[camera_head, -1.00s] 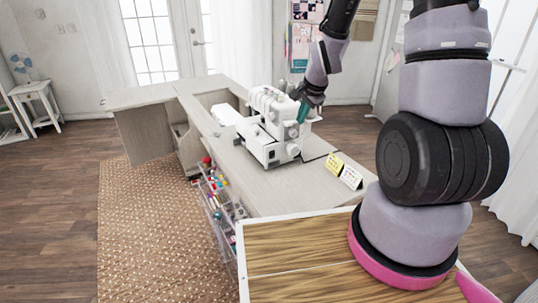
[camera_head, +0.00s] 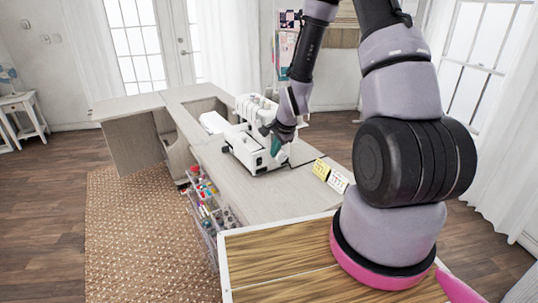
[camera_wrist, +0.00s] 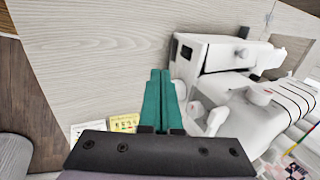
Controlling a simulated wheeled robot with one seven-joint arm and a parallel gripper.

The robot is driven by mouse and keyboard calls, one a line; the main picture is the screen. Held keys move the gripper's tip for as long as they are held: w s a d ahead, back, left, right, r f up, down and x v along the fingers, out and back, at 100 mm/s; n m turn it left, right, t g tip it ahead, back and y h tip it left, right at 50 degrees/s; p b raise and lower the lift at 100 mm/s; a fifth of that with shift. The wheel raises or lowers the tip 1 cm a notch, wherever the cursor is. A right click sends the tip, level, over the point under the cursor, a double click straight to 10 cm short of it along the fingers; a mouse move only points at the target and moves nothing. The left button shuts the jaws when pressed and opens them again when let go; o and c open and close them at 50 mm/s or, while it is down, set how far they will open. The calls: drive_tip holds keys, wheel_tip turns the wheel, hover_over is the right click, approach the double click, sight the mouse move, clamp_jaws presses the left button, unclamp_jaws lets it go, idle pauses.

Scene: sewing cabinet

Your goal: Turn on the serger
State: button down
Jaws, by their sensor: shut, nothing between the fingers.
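The white serger (camera_head: 252,140) stands on the pale wood cabinet top in the head view. In the wrist view the serger (camera_wrist: 225,95) fills the right side, with its knobs and a dark spot near its upper left corner. My gripper (camera_head: 276,147) is at the serger's right side, with its teal fingers pointing down. In the wrist view my gripper (camera_wrist: 160,75) has its teal fingers together and empty, just left of the serger's body. I cannot tell whether the fingertips touch the serger. The power switch cannot be made out for sure.
A clear rack (camera_head: 212,215) of colourful sewing supplies hangs at the cabinet's left side. The top in front of the serger is bare.

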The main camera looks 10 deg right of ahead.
sight(260, 161)
drive_tip(key=w+a+f, duration=0.2)
drive_tip(key=w+f, duration=0.5)
drive_tip(key=shift+w+a+f, duration=0.15)
drive_tip(key=shift+a+f, duration=0.05)
drive_tip(key=shift+f, duration=0.15)
drive_tip(key=shift+w+a+r, duration=0.1)
drive_tip(key=shift+w+r, duration=0.05)
drive_tip(key=shift+w, duration=0.25)
drive_tip(key=shift+r, duration=0.1)
drive_tip(key=shift+s+r, duration=0.1)
drive_tip(key=shift+r, duration=0.6)
